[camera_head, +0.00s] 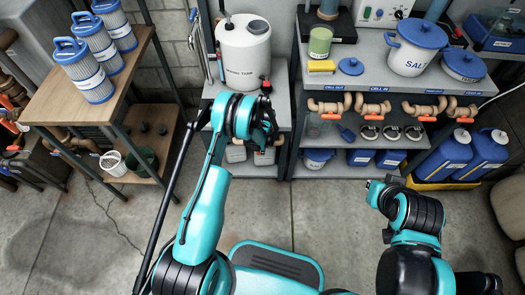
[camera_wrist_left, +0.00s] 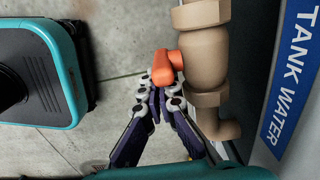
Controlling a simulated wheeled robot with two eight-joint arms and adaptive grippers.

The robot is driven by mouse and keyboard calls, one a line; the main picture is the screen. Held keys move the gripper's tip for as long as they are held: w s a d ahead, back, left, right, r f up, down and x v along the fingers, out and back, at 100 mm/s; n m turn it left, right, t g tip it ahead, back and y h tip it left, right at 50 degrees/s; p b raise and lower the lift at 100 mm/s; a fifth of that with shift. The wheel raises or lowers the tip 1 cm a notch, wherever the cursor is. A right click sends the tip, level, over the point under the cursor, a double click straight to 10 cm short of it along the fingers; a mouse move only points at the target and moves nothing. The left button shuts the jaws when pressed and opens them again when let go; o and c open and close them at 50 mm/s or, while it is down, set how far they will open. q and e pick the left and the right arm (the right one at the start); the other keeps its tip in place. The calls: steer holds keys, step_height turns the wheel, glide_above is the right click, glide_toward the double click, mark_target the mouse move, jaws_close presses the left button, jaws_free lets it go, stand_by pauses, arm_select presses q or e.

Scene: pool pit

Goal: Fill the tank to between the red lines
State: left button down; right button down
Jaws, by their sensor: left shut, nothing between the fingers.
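The white tank (camera_head: 243,62) with lettering on its front stands on the grey shelf behind my left arm. No red lines can be made out on it. My left gripper (camera_head: 268,122) is in front of that shelf, below the tank. In the left wrist view its fingers (camera_wrist_left: 162,90) are shut and empty, with the tips right at the orange valve handle (camera_wrist_left: 166,66). I cannot tell whether they touch it. The handle sits on a tan pipe valve (camera_wrist_left: 205,50) beside a blue "TANK WATER" label (camera_wrist_left: 292,70). My right gripper (camera_head: 376,192) is low at the right, its fingers unclear.
A wooden shelf (camera_head: 84,95) with blue-topped filter cartridges stands left. The right shelf (camera_head: 375,60) holds a white salt bucket (camera_head: 415,52) and, below, several tan valves with orange handles. Blue canisters (camera_head: 445,155) stand right. The floor (camera_head: 315,215) between my arms is clear.

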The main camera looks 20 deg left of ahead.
stand_by(0.4)
arm_select(q)
steer(key=w+d+r+p, duration=0.2)
steer(key=d+r+p, duration=0.3)
steer(key=r, duration=0.7)
steer(key=s+a+r+n+t+b, duration=0.1)
steer(key=s+r+n+t, duration=0.2)
steer(key=r, duration=1)
steer(key=s+r+n, duration=0.4)
steer(key=s+r, duration=0.1)
steer(key=r, duration=0.7)
steer(key=s+a+r+n+t, duration=0.1)
steer(key=s+r+n+t, duration=0.1)
steer(key=s, duration=0.7)
steer(key=s+a+r+n+t, duration=0.1)
steer(key=s+r+n, duration=0.4)
steer(key=s, duration=0.5)
steer(key=shift+s+n+t, duration=0.15)
steer(key=shift+n+t, duration=0.25)
steer(key=shift+t, duration=0.3)
